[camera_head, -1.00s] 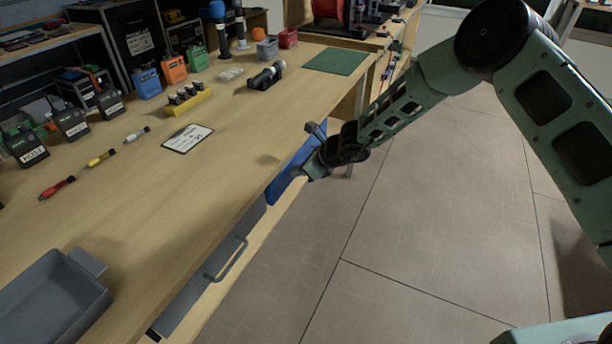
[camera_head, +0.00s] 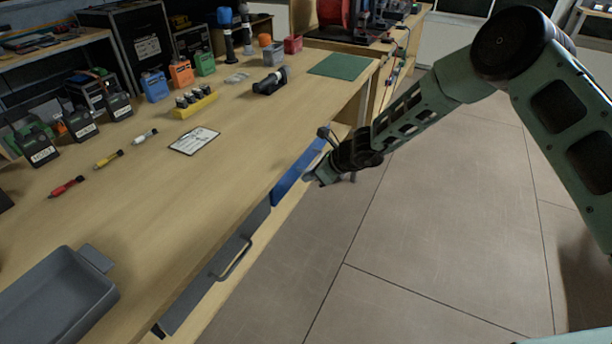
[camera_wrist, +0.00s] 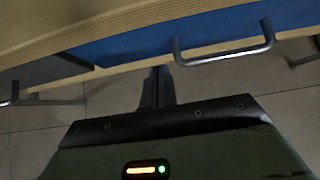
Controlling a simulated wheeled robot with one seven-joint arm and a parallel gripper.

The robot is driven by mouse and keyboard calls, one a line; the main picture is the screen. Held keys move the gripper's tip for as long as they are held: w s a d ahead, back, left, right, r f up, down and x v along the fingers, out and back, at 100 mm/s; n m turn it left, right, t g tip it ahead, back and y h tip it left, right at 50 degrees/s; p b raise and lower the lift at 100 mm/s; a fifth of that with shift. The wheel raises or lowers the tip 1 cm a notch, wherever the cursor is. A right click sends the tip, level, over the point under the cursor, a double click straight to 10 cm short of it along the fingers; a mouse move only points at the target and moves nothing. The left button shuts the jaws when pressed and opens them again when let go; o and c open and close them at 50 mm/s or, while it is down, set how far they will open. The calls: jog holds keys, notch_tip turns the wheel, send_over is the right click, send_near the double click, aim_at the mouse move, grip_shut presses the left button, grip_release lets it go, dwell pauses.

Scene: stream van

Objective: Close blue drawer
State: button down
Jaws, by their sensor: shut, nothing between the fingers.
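The blue drawer (camera_head: 297,174) is in the front of the workbench, below the tabletop edge. Its front looks about in line with the grey drawer's front. In the wrist view the blue drawer front (camera_wrist: 200,33) runs along under the wooden edge, with a metal bar handle (camera_wrist: 228,54). My gripper (camera_head: 313,177) is at the blue drawer front in the head view. In the wrist view my gripper (camera_wrist: 158,85) is shut and empty, just left of the handle. Whether the fingers touch the drawer front I cannot tell.
A grey drawer (camera_head: 215,272) with a bar handle is to the left of the blue one. A grey bin (camera_head: 62,300) stands on the workbench (camera_head: 170,215), with radios, screwdrivers and a paper card further back. The floor (camera_head: 420,230) on the right is clear.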

jog(key=d+f+v, duration=0.1)
jog(key=v, duration=1)
jog(key=s+a+r+n+g+p, duration=0.15)
jog(key=s+a+r+n, duration=0.25)
jog(key=s+r+n, duration=0.4)
jog(key=s+a+r+n+g, duration=0.35)
jog(key=s+r+n, duration=0.2)
jog(key=s, duration=0.35)
jog(key=s+d+r+n+h+p, duration=0.1)
jog(key=s+d+r+n+h, duration=0.1)
jog(key=s+n, duration=0.4)
jog(key=s+d+r+n+h+p, duration=0.1)
jog(key=s+d+r+n+h, duration=0.1)
jog(key=s+d+n, duration=0.2)
jog(key=s+d+r+n+h+p, duration=0.1)
jog(key=s+d+r+n+h, duration=0.2)
jog(key=s+n, duration=0.5)
jog(key=s+d, duration=0.1)
jog(key=s, duration=0.2)
jog(key=shift+s, duration=0.4)
jog(key=shift+r, duration=0.15)
